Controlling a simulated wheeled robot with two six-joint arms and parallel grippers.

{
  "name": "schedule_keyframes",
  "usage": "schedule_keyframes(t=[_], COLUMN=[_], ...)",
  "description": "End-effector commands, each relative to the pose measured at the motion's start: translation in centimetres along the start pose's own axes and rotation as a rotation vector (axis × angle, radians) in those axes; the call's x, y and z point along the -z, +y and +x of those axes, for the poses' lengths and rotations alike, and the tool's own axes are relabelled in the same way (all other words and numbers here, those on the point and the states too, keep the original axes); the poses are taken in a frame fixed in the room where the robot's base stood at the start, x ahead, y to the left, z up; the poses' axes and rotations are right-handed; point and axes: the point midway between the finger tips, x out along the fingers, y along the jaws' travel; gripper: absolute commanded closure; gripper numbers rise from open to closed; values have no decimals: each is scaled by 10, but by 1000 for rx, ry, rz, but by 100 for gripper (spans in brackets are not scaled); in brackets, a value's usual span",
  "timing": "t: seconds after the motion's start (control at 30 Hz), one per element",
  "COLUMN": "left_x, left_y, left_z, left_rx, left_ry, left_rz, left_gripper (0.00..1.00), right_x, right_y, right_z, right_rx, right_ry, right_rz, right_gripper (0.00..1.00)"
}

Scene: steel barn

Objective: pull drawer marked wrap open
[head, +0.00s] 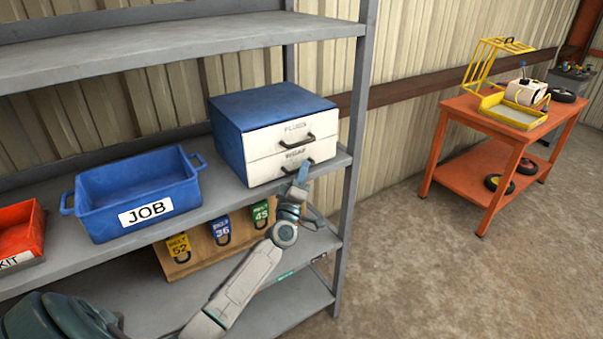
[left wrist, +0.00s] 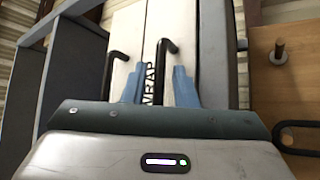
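A blue cabinet (head: 240,110) with two white drawers stands on the middle shelf in the head view. The lower drawer, marked WRAP (head: 263,170), looks closed, with a dark handle below its lettering. My left gripper (head: 300,173) is at that handle and partly hides it. In the left wrist view the WRAP drawer (left wrist: 185,30) is turned sideways. Its handle (left wrist: 165,48) lies between the two blue fingers (left wrist: 157,88), which are apart; I cannot tell whether either touches it. The upper drawer's handle (left wrist: 113,62) lies outside the fingers. My right gripper is not in view.
A blue JOB bin (head: 135,190) and a red KIT bin (head: 20,235) stand left on the shelf. A grey shelf post (head: 353,130) rises right of the cabinet. An orange cart (head: 500,115) stands further right, beyond open floor.

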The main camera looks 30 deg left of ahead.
Motion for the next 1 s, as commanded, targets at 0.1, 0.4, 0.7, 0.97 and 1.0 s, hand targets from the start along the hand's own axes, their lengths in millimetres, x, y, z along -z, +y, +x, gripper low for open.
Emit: schedule_keyframes(t=[0.1, 0.4, 0.7, 0.97, 1.0], left_x=[0, -2, -31, -71, -77], left_y=[0, 2, 32, 67, 72], left_z=[0, -2, -32, -72, -77], left_rx=[0, 1, 5, 5, 4], left_ry=[0, 0, 0, 1, 1], left_rz=[0, -1, -7, -5, -4], left_gripper=[99, 100, 100, 100, 100], right_x=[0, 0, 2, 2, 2], right_y=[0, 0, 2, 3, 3], right_z=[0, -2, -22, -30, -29], right_rx=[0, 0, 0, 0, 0], right_ry=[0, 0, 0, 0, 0], right_rz=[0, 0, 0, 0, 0], right_gripper=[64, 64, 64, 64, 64])
